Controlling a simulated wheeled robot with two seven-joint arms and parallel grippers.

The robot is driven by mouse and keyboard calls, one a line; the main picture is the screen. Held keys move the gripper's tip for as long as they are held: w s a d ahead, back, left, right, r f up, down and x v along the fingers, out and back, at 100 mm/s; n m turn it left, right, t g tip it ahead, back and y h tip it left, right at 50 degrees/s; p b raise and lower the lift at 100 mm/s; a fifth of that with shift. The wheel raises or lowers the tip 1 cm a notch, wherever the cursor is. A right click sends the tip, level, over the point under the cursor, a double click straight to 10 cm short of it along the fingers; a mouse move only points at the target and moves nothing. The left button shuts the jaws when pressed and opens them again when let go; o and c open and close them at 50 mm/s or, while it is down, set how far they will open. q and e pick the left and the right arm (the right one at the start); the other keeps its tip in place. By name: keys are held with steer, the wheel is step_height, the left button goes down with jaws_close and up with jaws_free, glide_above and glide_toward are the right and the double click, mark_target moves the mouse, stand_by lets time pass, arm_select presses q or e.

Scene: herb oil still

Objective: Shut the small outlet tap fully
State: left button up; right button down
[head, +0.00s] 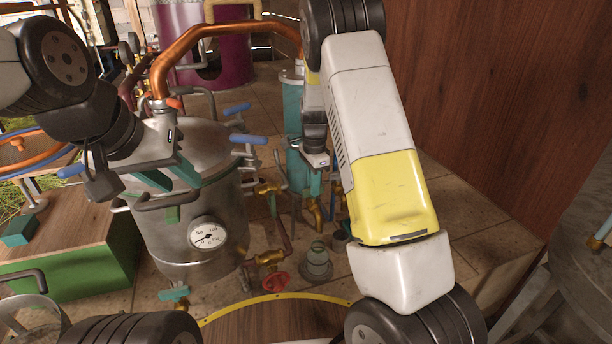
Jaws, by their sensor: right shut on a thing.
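The small outlet tap (314,211) is a brass fitting low beside the teal upright cylinder (292,105), right of the steel still pot. My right gripper (316,181) reaches down from above and is shut at the top of this tap. Its fingers hide the tap's handle, so I cannot tell how far it is turned. My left gripper (170,179) is open, with its teal fingers apart, in front of the upper part of the still pot (195,205). I see nothing between them.
A brass valve (269,188) and a red handwheel (276,281) sit on nearby pipework. A small glass flask (317,262) stands on the tiles below the tap. A copper pipe (205,33) arches above. A wooden wall (500,80) closes off the right.

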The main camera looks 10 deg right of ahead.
steer(key=shift+m, duration=0.6)
steer(key=c, duration=1.5)
jaws_free()
steer(key=shift+o, duration=0.2)
steer(key=shift+r, duration=0.1)
step_height(320, 180, up, 8)
steer(key=shift+f, duration=0.15)
